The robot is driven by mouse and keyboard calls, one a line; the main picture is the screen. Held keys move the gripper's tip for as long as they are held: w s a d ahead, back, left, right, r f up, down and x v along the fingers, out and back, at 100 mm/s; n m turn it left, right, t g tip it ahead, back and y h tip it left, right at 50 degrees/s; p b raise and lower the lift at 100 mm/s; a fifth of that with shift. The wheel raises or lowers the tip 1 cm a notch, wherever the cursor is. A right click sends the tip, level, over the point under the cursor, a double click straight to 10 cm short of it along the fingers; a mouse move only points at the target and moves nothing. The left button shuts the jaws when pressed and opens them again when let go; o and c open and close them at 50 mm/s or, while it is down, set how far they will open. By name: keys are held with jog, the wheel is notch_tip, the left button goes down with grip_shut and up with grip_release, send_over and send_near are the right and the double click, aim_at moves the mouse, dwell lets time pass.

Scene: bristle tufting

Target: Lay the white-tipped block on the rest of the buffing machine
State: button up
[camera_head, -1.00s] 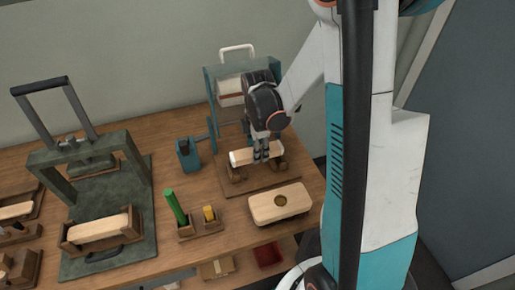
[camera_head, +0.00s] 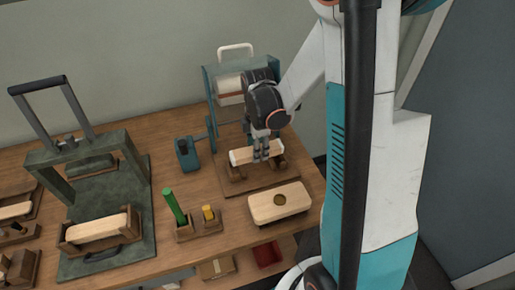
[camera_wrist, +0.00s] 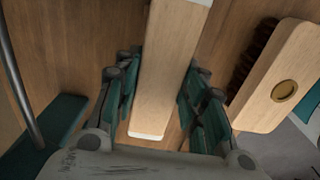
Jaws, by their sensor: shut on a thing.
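The white-tipped block (camera_head: 243,156) is a pale wooden bar with white ends. My gripper (camera_head: 262,155) is shut on its middle from above. In the wrist view the block (camera_wrist: 166,72) runs lengthwise between the fingers of my gripper (camera_wrist: 161,88), with a white tip at the near end. The buffing machine (camera_head: 210,100) has a teal frame, a pale roller and a white handle. Its wooden rest (camera_head: 238,174) shows just under the block at the front of the machine. I cannot tell whether block and rest touch. My gripper hides the block's middle.
A pale brush with a round dark inset (camera_head: 280,203) lies in front of the machine. A teal box (camera_head: 187,153) stands left of it. Green and yellow sticks stand in holders (camera_head: 207,224). A green press (camera_head: 100,172) fills the table's left.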

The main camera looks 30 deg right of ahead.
jog(key=shift+f, duration=0.15)
dwell(0.4)
jog(key=shift+f+b, duration=1.85)
jog(key=shift+f, duration=0.1)
jog(key=shift+f+b, duration=0.35)
jog(key=shift+f, duration=0.05)
jog(key=o, duration=1.2)
jog(key=shift+o, duration=0.7)
jog(key=o, duration=0.3)
jog(key=shift+r, duration=0.1)
jog(key=shift+r+p, duration=2.85)
jog(key=shift+r, duration=1.1)
